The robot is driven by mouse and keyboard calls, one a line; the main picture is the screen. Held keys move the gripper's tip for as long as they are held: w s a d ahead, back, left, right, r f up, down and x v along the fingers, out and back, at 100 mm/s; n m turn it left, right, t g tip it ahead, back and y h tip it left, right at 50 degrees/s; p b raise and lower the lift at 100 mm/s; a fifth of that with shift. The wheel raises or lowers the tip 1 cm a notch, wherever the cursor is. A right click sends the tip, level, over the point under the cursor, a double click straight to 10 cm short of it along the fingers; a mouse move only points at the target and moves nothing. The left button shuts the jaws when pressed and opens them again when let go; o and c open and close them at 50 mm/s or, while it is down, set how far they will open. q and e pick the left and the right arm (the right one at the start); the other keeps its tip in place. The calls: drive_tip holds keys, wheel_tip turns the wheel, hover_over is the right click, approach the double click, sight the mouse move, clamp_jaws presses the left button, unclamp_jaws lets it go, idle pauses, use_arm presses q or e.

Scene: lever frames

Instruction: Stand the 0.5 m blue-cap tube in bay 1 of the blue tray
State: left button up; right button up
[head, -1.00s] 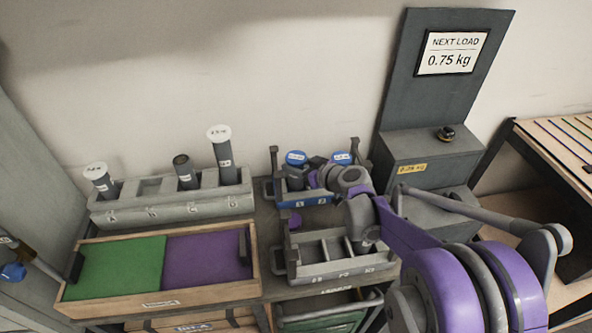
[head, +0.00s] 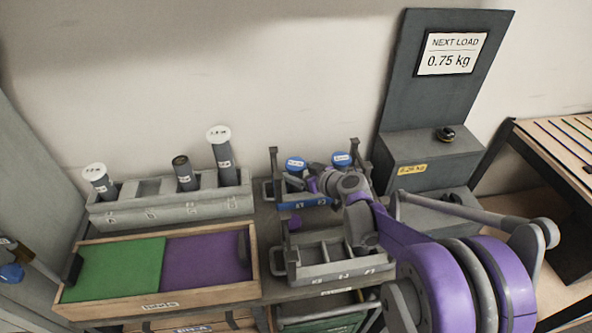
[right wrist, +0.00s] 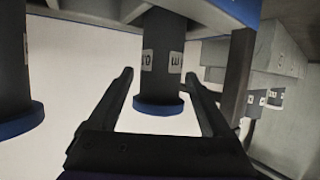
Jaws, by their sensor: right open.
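The blue tray (head: 318,203) stands at the back of the bench, right of centre. Two blue-capped tubes stand in it, a left one (head: 296,163) and a right one (head: 341,158); their lengths are not readable. My right gripper (head: 307,184) is open at the left tube. In the right wrist view its open fingers (right wrist: 159,95) lie either side of that blue-capped tube (right wrist: 162,60), with a gap on each side. The other blue-capped tube (right wrist: 15,75) shows at that view's left edge. The tray's bay numbers are partly hidden. My left gripper is not in view.
A grey rack (head: 165,212) at the left holds two white-capped tubes and a dark-topped one. A wooden tray (head: 160,305) with green and purple areas lies before it. A grey divided tray (head: 335,273) sits under my right arm. A display (head: 451,53) reads 0.75 kg.

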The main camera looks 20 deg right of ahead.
drive_tip(key=v, duration=0.7)
drive_tip(key=shift+s+d+r, duration=0.1)
drive_tip(key=shift+s+r, duration=0.05)
drive_tip(key=shift+s, duration=0.05)
drive_tip(key=shift+r+p, duration=0.1)
drive_tip(key=shift+p, duration=0.25)
